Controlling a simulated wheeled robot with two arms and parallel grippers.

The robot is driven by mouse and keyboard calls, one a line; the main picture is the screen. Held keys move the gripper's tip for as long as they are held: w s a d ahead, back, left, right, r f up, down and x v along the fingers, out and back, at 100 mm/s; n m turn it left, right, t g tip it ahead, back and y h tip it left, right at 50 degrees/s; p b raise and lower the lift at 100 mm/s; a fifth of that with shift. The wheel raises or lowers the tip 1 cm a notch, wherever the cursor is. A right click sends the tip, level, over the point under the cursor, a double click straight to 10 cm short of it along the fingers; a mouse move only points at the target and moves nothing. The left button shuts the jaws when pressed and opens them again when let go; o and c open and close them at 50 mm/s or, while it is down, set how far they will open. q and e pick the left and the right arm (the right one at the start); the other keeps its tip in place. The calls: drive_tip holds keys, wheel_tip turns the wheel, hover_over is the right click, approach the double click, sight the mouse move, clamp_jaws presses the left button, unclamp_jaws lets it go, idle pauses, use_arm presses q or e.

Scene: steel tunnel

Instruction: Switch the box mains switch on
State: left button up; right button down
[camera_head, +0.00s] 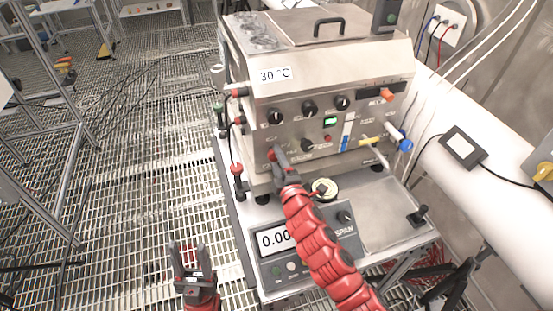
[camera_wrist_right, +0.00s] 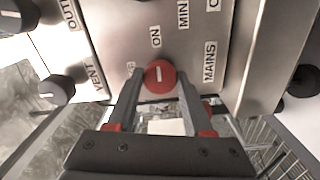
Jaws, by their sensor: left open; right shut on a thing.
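The steel box (camera_head: 290,95) with a "30 °C" label stands on a bench. My right gripper (camera_wrist_right: 158,98) is shut on the red knob, one finger on each side. In the head view, the right gripper (camera_head: 279,157) reaches the panel and mostly covers the knob. My left gripper (camera_head: 188,254) is open and empty, low over the grating, left of the bench.
Black knobs (camera_head: 309,108) and a lit green display (camera_head: 330,121) are on the same panel. A large white pipe (camera_head: 470,175) runs along the right. The grating floor at left is mostly open.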

drive_tip(key=shift+c, duration=1.5)
unclamp_jaws()
drive_tip(key=shift+s, duration=0.1)
drive_tip(key=v, duration=1.7)
drive_tip(key=shift+s+b, duration=0.1)
drive_tip(key=shift+b, duration=0.2)
